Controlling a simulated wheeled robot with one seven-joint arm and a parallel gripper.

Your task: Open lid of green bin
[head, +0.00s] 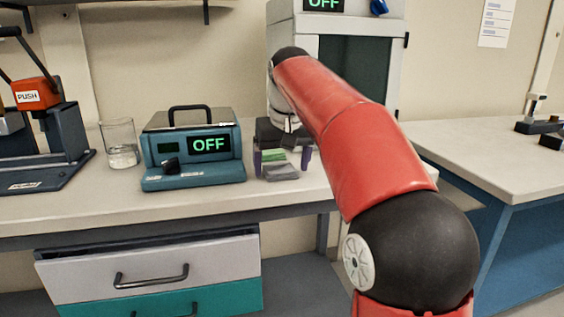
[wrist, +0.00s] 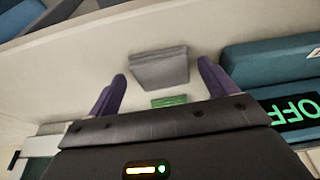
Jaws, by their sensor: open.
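A small grey block-like piece (head: 282,173) and a green piece (head: 273,156) lie on the bench below my gripper. The grey piece (wrist: 158,68) and the green piece (wrist: 168,101) also show in the wrist view, close together. They look like parts of one small bin, but I cannot tell whether the grey part is its lid or whether it is open. My gripper (head: 281,168) is open and points down, its purple fingers on either side of these pieces. In the wrist view my gripper (wrist: 162,72) has nothing held between its fingertips. The palm hides part of the green piece.
A teal device with a black handle and an OFF display (head: 193,150) stands just left of my gripper. A glass beaker (head: 121,145) and a press (head: 40,125) are farther left. A grey cabinet (head: 355,70) stands behind. A grey drawer (head: 150,270) is slightly open below.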

